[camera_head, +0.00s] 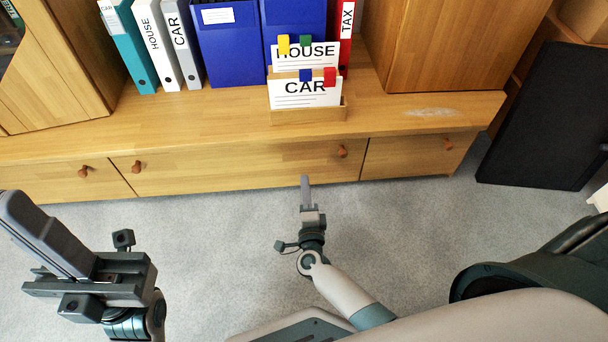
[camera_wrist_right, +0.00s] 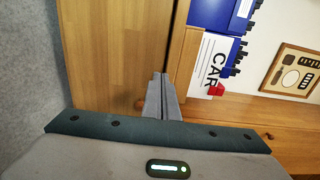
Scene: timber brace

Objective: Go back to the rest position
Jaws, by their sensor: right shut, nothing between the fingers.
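My right gripper (camera_head: 305,182) is in the middle of the head view, in front of the low wooden cabinet's drawer fronts. Its fingers are together with nothing between them; they also show together in the right wrist view (camera_wrist_right: 160,78). My left gripper (camera_head: 18,212) is large at the left edge of the head view, over the carpet. Its long fingers lie side by side against each other, and no object shows in them.
The wooden cabinet (camera_head: 200,130) has drawers with small brown knobs. On it stand a card holder (camera_head: 308,114) with HOUSE and CAR cards, several binders and blue boxes (camera_head: 228,50). A black panel (camera_head: 545,115) leans at the right. Grey carpet (camera_head: 215,235) is clear between my grippers.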

